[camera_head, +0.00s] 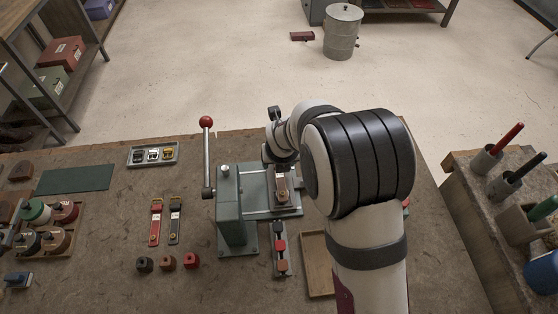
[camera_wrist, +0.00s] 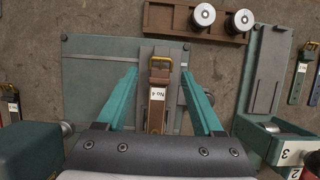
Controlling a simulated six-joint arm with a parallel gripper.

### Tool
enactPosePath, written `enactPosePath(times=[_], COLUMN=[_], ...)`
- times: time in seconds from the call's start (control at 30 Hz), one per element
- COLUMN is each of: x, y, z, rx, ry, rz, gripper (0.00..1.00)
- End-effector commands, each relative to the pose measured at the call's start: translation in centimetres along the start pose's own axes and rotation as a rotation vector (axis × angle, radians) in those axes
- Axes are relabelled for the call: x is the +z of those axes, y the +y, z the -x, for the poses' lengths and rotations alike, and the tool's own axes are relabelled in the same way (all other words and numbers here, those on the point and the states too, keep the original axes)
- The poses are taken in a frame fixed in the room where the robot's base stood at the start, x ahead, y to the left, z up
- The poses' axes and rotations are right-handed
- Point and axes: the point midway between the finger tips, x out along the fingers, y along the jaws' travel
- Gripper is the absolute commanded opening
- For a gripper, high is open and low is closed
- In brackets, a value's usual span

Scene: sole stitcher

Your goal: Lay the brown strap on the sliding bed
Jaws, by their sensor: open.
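The brown strap (camera_wrist: 157,95), with a brass buckle and a white tag, lies lengthwise on the grey sliding bed (camera_wrist: 145,53) in the wrist view. In the head view the strap (camera_head: 282,188) shows on the bed (camera_head: 296,197), just below my wrist. My gripper (camera_wrist: 160,74) is open, with one teal finger on each side of the strap. Gaps show between the strap and both fingers. The strap's near end is hidden behind the gripper body. In the head view my arm hides much of the gripper.
The green stitcher (camera_head: 236,210) with its red-knobbed lever (camera_head: 206,123) stands left of the bed. A red strap (camera_head: 155,225) and a dark strap (camera_head: 175,225) lie further left. A wooden tray (camera_head: 314,255) is near my arm. A buckle tray (camera_head: 153,155) sits at the back.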

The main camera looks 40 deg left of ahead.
Motion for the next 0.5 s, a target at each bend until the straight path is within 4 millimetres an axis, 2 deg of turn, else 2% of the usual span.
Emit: enactPosePath(times=[0.07,0.3,0.5], x=[0.2,0.1,0.0], y=[0.0,0.1,0.1], z=[0.8,6.1,7.7], rx=[0.000,-0.005,-0.009], ry=[-0.004,-0.006,-0.005], rz=[0.001,-0.002,-0.003], gripper=[0.69,0.69,0.69])
